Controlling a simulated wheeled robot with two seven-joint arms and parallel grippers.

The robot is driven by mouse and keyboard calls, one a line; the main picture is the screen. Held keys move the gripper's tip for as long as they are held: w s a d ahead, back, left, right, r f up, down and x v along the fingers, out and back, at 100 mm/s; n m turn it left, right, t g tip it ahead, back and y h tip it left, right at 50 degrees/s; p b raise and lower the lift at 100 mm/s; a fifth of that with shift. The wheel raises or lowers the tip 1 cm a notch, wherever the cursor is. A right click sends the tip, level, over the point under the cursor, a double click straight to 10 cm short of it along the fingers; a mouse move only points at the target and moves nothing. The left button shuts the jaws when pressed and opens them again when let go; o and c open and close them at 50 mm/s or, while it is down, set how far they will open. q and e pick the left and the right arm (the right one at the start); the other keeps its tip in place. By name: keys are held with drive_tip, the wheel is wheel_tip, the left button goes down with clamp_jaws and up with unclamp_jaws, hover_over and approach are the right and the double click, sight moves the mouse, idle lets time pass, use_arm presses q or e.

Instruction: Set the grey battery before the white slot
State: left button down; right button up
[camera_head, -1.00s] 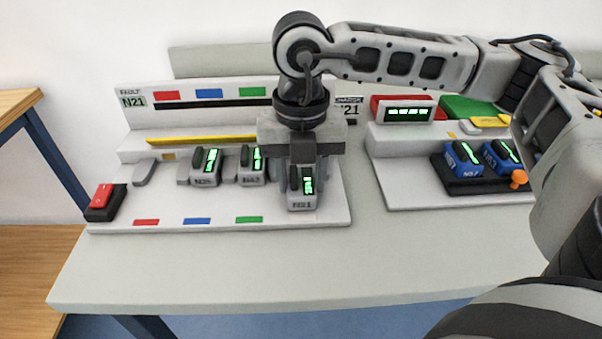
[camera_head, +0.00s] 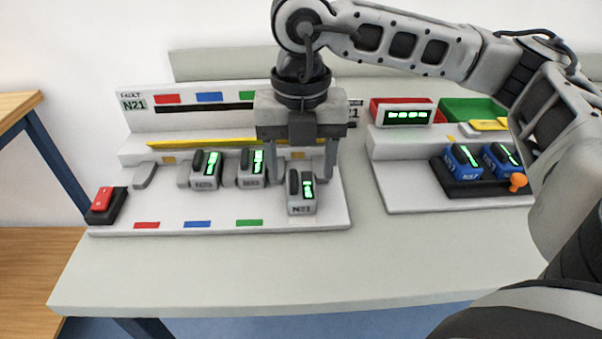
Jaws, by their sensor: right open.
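The grey battery (camera_head: 302,196), labelled N21 with a lit green display, stands upright on the front right part of the white board (camera_head: 190,208). My right gripper (camera_head: 303,168) is open and empty, just above and behind this battery, its fingers apart on either side and clear of it. Two similar grey batteries (camera_head: 206,170) and (camera_head: 251,169) stand in the row behind, to the left. Red, blue and green marks line the board's front edge. I cannot make out a white mark; the battery stands to the right of the green one. My left gripper is not in view.
A red switch (camera_head: 103,200) on a black base sits at the board's left end. To the right, a second white unit (camera_head: 400,195) carries two blue batteries (camera_head: 463,160) in a black tray and an orange knob (camera_head: 517,182). The table's front (camera_head: 240,275) is clear.

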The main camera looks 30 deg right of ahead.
sight(301, 187)
wheel_tip(301, 187, up, 9)
drive_tip(key=shift+f, duration=0.1)
idle(0.7)
